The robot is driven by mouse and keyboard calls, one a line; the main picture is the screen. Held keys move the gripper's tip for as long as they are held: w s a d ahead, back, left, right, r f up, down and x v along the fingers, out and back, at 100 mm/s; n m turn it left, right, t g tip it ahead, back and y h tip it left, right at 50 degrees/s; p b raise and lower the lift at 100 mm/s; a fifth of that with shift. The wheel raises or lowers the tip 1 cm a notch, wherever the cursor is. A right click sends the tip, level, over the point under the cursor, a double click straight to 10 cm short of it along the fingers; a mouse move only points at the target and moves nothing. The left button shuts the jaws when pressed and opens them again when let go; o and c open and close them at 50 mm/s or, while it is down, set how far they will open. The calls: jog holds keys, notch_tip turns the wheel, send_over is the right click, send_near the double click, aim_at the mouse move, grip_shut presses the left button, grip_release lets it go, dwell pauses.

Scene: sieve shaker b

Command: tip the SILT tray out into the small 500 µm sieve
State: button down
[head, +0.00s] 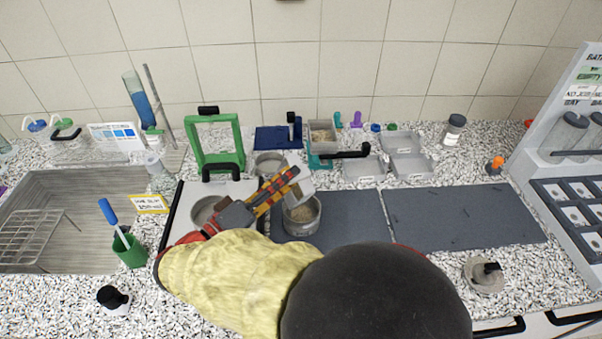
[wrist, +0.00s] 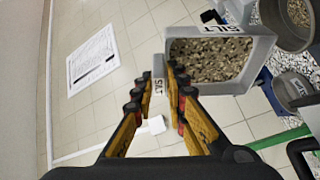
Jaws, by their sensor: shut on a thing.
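My gripper (head: 287,182) is shut on the grey SILT tray (head: 301,184), which is held above a round metal sieve (head: 302,224) on the dark mat. In the wrist view my gripper (wrist: 158,88) grips the end of the tray (wrist: 249,75), which bears SILT labels. Brown grains (wrist: 206,62) still lie in the tray. The tray looks tilted in the head view; how far I cannot tell. The round sieve holds pale brown grains and is partly hidden behind the tray and fingers. No size mark on it is readable.
A green-framed shaker (head: 214,150) with a round pan (head: 207,209) stands left. Another round metal vessel (head: 268,164) is behind the tray. A grey tray with grains (head: 322,132) and empty clear trays (head: 365,168) stand at the back. The right dark mat (head: 465,215) is clear.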

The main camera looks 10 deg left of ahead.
jog(key=r+g+y, duration=0.1)
jog(key=g, duration=0.1)
jog(key=m+g+y+p, duration=0.1)
jog(key=g, duration=0.1)
jog(key=shift+w+r+y, duration=0.1)
jog(key=shift+r+y, duration=0.3)
jog(key=g+y+p, duration=0.1)
jog(key=r+m+g+y+p, duration=0.1)
jog(key=g, duration=0.1)
jog(key=shift+d+p, duration=0.1)
jog(key=shift+p, duration=0.2)
jog(key=g+y+p, duration=0.1)
jog(key=p, duration=0.1)
jog(key=r+g+y+p, duration=0.1)
jog(key=g+y+p, duration=0.1)
jog(key=shift+m, duration=0.4)
jog(key=g+y+p, duration=0.2)
jog(key=p, duration=0.1)
jog(key=shift+r, duration=0.3)
jog(key=shift+g+y+p, duration=0.4)
jog(key=shift+y+p, duration=0.1)
jog(key=shift+p, duration=0.2)
jog(key=shift+f, duration=0.2)
